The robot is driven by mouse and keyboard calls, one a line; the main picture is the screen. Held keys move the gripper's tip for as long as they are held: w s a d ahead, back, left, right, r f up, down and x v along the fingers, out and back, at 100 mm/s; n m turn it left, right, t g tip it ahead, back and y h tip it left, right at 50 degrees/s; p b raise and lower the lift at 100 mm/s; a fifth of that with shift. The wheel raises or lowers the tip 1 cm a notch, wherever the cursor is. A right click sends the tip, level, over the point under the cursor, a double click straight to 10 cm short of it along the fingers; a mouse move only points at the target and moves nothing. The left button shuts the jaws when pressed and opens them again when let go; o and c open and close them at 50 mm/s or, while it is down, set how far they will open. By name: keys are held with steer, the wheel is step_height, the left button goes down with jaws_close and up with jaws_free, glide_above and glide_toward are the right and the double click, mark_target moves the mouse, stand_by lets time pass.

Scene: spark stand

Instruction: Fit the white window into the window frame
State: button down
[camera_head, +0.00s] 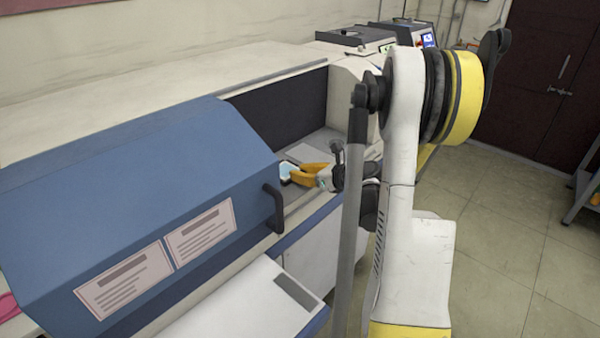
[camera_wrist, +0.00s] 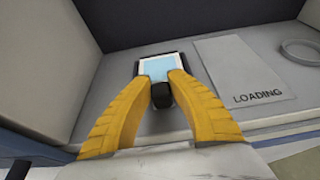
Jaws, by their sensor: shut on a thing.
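My gripper (camera_wrist: 160,84), with yellow fingers, is closed around a short black piece (camera_wrist: 161,96) at the near edge of the white window (camera_wrist: 145,68). The window has a white border and a light blue pane. A dark border, which looks like the window frame (camera_wrist: 138,68), shows around its sides. I cannot tell whether the window is seated in it or just above it. In the head view my gripper (camera_head: 296,176) is inside the machine bay, with the pale blue pane (camera_head: 285,170) at its tips. The fingers hide the near edge.
A grey plate marked LOADING (camera_wrist: 235,72) lies to the right, with a round ring (camera_wrist: 300,50) beyond it. The bay's side wall (camera_wrist: 45,60) stands close on the left. A blue hood (camera_head: 130,200) with a dark handle (camera_head: 274,208) stands left of my arm.

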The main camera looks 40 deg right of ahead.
stand_by(0.4)
steer(key=c, duration=1.3)
jaws_free()
steer(key=shift+o, duration=0.2)
steer(key=shift+s, duration=0.1)
steer(key=a+v, duration=0.1)
steer(key=v, duration=1)
steer(key=shift+s+d+r, duration=0.2)
steer(key=shift+s+d, duration=0.15)
steer(key=shift+d, duration=0.15)
steer(key=shift+s+f, duration=0.1)
